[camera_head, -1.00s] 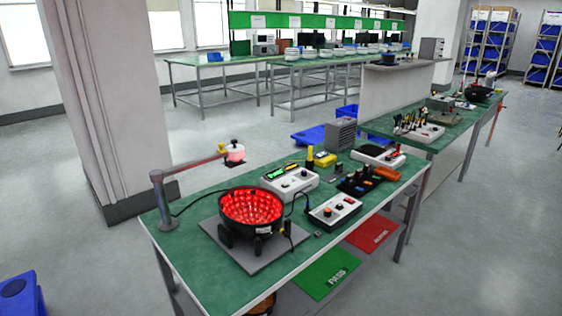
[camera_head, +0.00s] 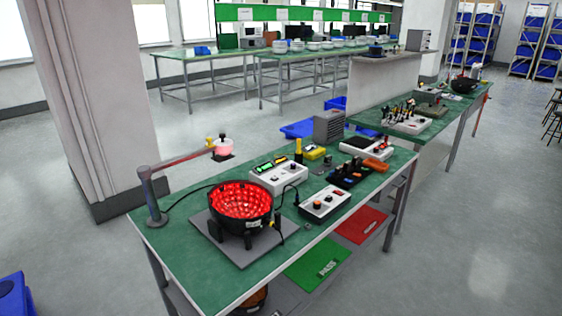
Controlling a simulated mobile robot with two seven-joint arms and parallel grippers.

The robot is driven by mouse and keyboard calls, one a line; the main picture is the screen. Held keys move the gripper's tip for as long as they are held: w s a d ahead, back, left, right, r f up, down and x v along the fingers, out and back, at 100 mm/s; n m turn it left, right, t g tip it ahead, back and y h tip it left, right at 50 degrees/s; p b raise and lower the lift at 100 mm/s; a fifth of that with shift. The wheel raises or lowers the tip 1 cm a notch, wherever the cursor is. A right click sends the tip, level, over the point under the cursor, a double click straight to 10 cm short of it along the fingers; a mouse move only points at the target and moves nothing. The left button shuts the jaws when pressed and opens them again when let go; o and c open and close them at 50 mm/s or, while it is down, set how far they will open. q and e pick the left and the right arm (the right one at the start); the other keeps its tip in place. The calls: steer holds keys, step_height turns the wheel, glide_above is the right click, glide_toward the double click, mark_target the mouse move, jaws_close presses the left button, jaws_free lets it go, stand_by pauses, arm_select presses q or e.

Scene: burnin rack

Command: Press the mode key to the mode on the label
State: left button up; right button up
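On the near green-topped bench (camera_head: 183,262) stands a white instrument box (camera_head: 279,177) with a lit green display and knobs. In front of it to the right is a second white box with a dark panel (camera_head: 325,202) carrying knobs or keys. Which of these carries the mode key I cannot tell, and no label is readable at this size. A round black bowl lit red inside (camera_head: 241,203) stands on a grey plate to their left. Neither of my grippers is in view.
A post with a red-striped arm (camera_head: 150,195) stands at the bench's left corner. A black tray of small parts (camera_head: 349,175), a grey vented box (camera_head: 329,127) and a white device (camera_head: 364,147) sit further back. Green (camera_head: 318,264) and red (camera_head: 361,225) panels lie below. Floor at right is clear.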

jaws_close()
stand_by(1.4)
